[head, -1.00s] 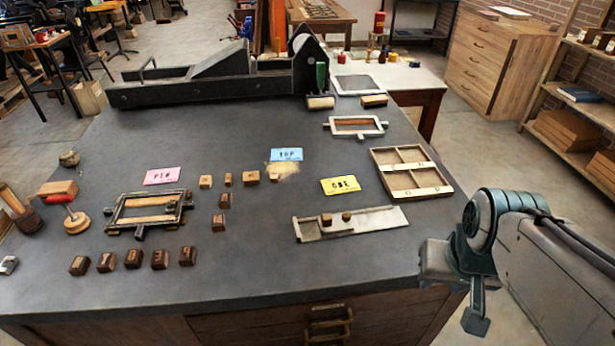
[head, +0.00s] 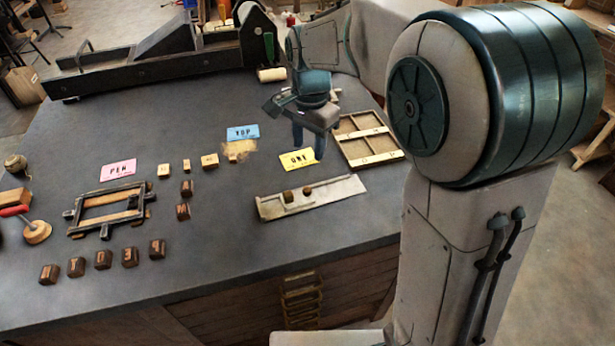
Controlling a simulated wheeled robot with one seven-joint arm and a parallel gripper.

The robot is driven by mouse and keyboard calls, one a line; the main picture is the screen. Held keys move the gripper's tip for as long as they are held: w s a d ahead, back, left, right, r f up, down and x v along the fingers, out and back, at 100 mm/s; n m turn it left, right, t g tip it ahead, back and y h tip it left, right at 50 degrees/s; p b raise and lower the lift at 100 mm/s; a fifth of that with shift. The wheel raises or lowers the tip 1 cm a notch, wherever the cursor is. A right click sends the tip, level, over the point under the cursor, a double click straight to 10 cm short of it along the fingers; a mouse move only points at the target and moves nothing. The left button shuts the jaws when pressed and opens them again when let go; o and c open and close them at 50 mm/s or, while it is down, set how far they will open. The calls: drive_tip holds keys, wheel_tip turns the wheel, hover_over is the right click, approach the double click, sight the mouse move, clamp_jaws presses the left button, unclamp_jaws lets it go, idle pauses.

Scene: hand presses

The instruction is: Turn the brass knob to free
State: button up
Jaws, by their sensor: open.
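I cannot make out a brass knob for certain in the head view. My gripper (head: 309,142) hangs over the right part of the bench, fingers downward, above and behind the yellow card (head: 299,160). It is open, with nothing seen between the fingers. A dark frame with side lugs (head: 78,231) lies at the left of the bench.
A compartment tray (head: 372,158) lies right of my gripper. A metal galley (head: 330,197) with small blocks lies in front. Pink (head: 118,169) and blue (head: 243,132) cards and several type blocks (head: 103,259) lie leftward.

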sight(307, 189)
drive_tip(key=f, duration=0.7)
drive_tip(key=f+p, duration=0.1)
drive_tip(key=f, duration=0.5)
drive_tip(key=shift+w+a+f, duration=0.15)
drive_tip(key=shift+w+f, duration=0.05)
drive_tip(key=shift+f, duration=0.2)
clamp_jaws()
